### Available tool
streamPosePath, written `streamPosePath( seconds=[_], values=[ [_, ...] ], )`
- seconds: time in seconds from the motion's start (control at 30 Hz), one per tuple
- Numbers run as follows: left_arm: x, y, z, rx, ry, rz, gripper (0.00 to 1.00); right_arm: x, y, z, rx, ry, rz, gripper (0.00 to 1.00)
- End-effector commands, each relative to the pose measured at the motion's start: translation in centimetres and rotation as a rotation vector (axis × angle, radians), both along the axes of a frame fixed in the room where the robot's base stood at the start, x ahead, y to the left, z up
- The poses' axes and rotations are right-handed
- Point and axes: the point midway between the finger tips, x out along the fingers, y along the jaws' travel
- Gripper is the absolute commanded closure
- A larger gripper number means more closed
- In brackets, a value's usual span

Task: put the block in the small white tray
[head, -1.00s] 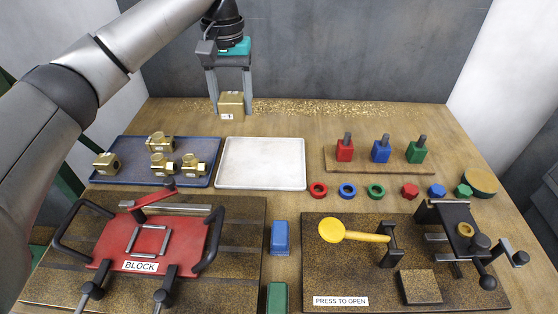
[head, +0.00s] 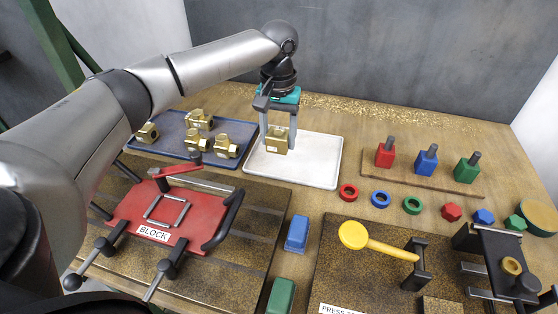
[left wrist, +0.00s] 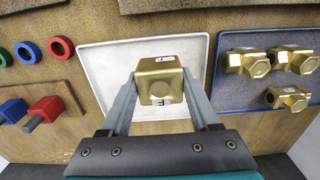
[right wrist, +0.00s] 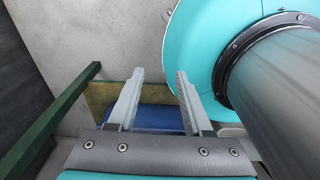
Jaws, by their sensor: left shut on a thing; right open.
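The brass block (head: 277,140) is held between the fingers of my left gripper (head: 278,132), which is shut on it. In the left wrist view the block (left wrist: 160,82) sits between the fingertips, a small label on its near face. The small white tray (head: 318,172) lies flat on the table, and the block is over it, toward its left half. The tray also shows behind the block in the left wrist view (left wrist: 105,75). I cannot tell exactly how high the block is above the tray. My right gripper (right wrist: 158,75) shows only in its wrist view, open and empty.
A blue tray (head: 172,128) with several brass fittings stands left of the white tray. The red fixture labelled BLOCK (head: 125,210) is in front. Coloured rings (head: 381,199) and a board with three coloured pegged blocks (head: 427,160) are to the right.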

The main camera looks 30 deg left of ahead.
Motion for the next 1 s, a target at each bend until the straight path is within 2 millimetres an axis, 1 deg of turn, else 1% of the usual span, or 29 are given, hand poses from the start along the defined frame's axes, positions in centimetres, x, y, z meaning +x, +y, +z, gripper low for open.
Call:
streamPosePath(
  seconds=[0.17, 0.27, 0.4, 0.5, 0.6, 0.97, 1.0],
  values=[
    [0.1, 0.0, -1.1, -0.001, -0.004, 0.000, 1.00, 0.0, 0.0, -0.3, 0.000, 0.000, 0.000, 0.50],
    [0.1, 0.0, -2.6, -0.001, -0.002, 0.000, 1.00, 0.0, 0.0, -0.8, 0.000, 0.000, 0.000, 0.50],
    [0.1, -0.1, -5.0, 0.000, -0.002, -0.001, 1.00, 0.0, -0.2, -1.5, -0.002, 0.000, 0.001, 0.50],
    [0.1, 0.0, -6.1, 0.000, -0.003, -0.001, 1.00, 0.0, -0.4, -1.7, -0.005, -0.001, 0.001, 0.50],
    [0.1, -0.1, -6.5, -0.002, -0.006, -0.001, 1.00, 0.1, -0.7, -1.7, -0.009, -0.002, 0.001, 0.50],
    [0.1, -0.1, -6.7, -0.001, -0.003, -0.001, 1.00, 0.3, -1.1, -1.4, -0.013, -0.006, 0.001, 0.50],
    [0.0, 0.0, -6.8, 0.001, -0.002, -0.001, 0.33, 0.3, -1.1, -1.5, -0.013, -0.006, 0.001, 0.50]
  ],
)
